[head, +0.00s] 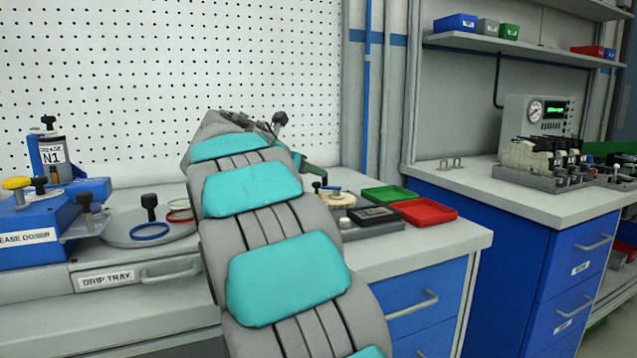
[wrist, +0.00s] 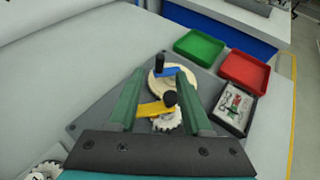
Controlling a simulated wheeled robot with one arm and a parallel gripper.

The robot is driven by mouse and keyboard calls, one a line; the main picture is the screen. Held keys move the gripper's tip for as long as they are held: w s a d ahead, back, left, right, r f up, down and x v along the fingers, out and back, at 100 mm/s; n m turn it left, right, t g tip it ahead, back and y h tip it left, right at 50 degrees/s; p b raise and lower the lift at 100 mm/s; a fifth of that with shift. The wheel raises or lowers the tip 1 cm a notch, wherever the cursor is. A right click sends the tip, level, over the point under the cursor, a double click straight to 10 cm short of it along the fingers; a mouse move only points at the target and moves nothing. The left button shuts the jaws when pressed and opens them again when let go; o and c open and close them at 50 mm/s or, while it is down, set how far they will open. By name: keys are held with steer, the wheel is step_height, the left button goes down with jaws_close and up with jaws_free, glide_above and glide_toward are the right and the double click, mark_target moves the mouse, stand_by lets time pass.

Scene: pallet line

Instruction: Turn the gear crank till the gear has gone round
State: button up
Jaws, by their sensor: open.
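In the wrist view a cream round wheel (wrist: 158,87) carries a blue crank arm (wrist: 171,71) with a black knob. Nearer, a yellow crank arm (wrist: 150,109) with a black knob (wrist: 169,98) lies over a white toothed gear (wrist: 166,123). My gripper (wrist: 158,72) is open, its green fingers either side of the cranks, with nothing visibly held. I cannot tell how high the fingers are above the cranks. In the head view the cream wheel (head: 341,201) shows just right of my arm, which hides the yellow crank and most of my gripper.
A grey base plate (wrist: 90,118) bears the cranks. A green tray (wrist: 199,46), a red tray (wrist: 245,71) and a dark box of small parts (wrist: 235,106) stand to the right. Another toothed part (wrist: 45,170) is at lower left. A blue grease doser (head: 40,238) stands left.

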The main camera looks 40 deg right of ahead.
mark_target(325, 186)
steer(key=shift+x, duration=3.95)
jaws_close()
